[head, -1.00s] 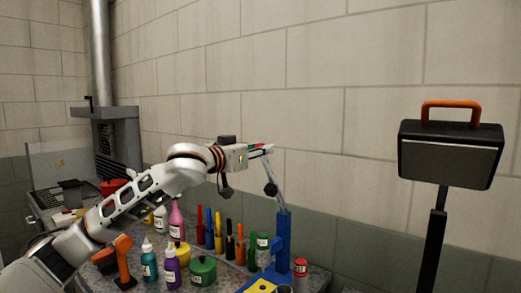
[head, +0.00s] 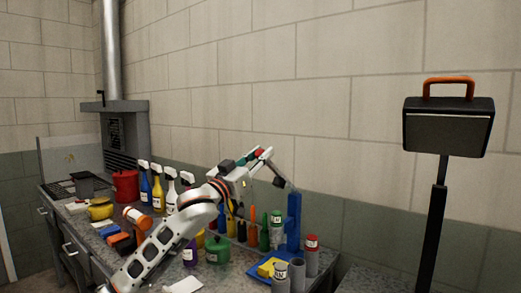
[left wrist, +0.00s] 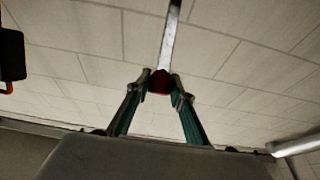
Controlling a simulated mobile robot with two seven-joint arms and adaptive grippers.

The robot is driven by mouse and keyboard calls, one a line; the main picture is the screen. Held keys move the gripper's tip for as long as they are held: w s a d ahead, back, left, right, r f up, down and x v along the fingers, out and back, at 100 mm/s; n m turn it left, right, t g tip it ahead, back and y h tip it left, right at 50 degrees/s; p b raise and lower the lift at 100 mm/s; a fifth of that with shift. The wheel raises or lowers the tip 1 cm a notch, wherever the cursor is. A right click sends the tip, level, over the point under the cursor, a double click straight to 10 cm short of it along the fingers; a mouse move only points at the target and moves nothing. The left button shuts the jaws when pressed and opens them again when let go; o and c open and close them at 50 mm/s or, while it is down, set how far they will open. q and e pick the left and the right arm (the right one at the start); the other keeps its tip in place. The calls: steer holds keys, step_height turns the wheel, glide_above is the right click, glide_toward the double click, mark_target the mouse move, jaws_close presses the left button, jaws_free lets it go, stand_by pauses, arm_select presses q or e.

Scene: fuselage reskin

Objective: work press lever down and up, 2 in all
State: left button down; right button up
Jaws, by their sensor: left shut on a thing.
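The press is a blue upright column (head: 293,222) on a blue base at the right part of the bench. A silver lever (head: 282,172) runs from its top up and to the left. My left gripper (head: 266,154) is at the raised outer end of this lever, above the bench. In the left wrist view its two green-sided fingers (left wrist: 160,82) are closed on the lever's red grip (left wrist: 159,84), and the silver bar (left wrist: 172,35) runs away beyond it. My right gripper is not in view.
The bench holds spray bottles (head: 158,190), a green pot (head: 217,249), a red pot (head: 125,186) and grey cylinders (head: 298,275) beside the press. A dark box with an orange handle (head: 447,127) stands on a post at right. The wall (head: 400,60) is behind.

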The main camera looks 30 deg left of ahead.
arm_select(q)
steer(key=s+f+t+b, duration=0.4)
steer(key=f+b, duration=0.4)
steer(key=f, duration=0.5)
steer(key=shift+s+a+t, duration=0.2)
steer(key=shift+s+t, duration=0.2)
steer(key=shift+s, duration=0.3)
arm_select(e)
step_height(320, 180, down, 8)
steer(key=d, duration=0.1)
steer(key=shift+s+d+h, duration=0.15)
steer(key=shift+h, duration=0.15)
arm_select(q)
steer(key=shift+f, duration=0.1)
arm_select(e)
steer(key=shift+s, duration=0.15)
arm_select(q)
steer(key=c, duration=1.8)
jaws_free()
steer(key=shift+o, duration=0.2)
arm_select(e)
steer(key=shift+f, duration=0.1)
